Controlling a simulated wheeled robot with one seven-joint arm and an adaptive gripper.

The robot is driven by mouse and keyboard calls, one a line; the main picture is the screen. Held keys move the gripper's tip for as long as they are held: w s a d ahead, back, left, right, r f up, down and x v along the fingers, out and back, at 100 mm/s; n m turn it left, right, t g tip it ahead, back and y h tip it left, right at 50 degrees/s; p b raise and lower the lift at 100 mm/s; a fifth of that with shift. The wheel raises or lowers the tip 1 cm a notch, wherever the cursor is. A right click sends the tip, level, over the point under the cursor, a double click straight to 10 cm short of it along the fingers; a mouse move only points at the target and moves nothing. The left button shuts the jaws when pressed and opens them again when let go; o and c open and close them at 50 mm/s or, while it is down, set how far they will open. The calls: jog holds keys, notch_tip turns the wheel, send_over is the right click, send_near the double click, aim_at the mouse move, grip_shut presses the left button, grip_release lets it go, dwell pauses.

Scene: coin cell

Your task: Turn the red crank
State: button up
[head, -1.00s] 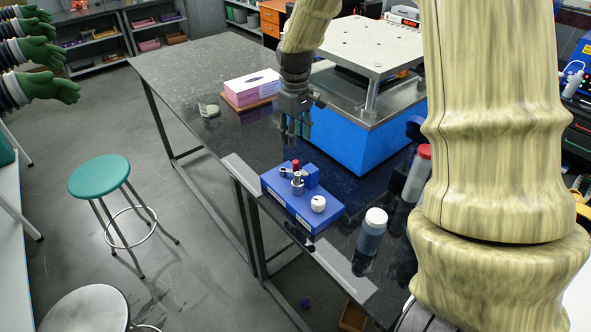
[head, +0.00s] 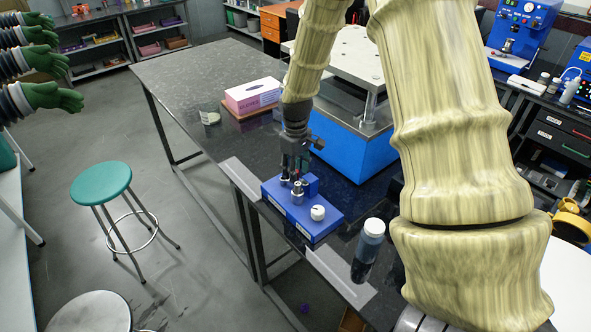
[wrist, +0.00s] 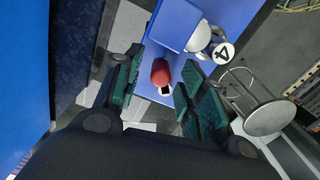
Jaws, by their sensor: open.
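The red crank handle (wrist: 160,72) shows in the wrist view between my two green-padded fingers. In the head view my gripper (head: 292,180) points down over the crank and hides most of the red handle. The crank's metal post (head: 297,192) stands on the blue base (head: 320,230) near the table's front edge. My gripper (wrist: 162,85) is open, with a finger on each side of the handle and visible gaps beside it. I cannot tell how deep the fingertips reach.
A white marked knob (head: 318,212) sits on the same base, close to the crank. A white-capped bottle (head: 370,240) stands to the right. A blue press-like block (head: 345,150) stands behind.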

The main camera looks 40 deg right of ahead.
jog(key=shift+f, duration=0.6)
grip_shut()
jog(key=shift+s+a+m, duration=0.1)
jog(key=shift+a+m, duration=0.05)
jog(key=shift+m, duration=0.35)
grip_release()
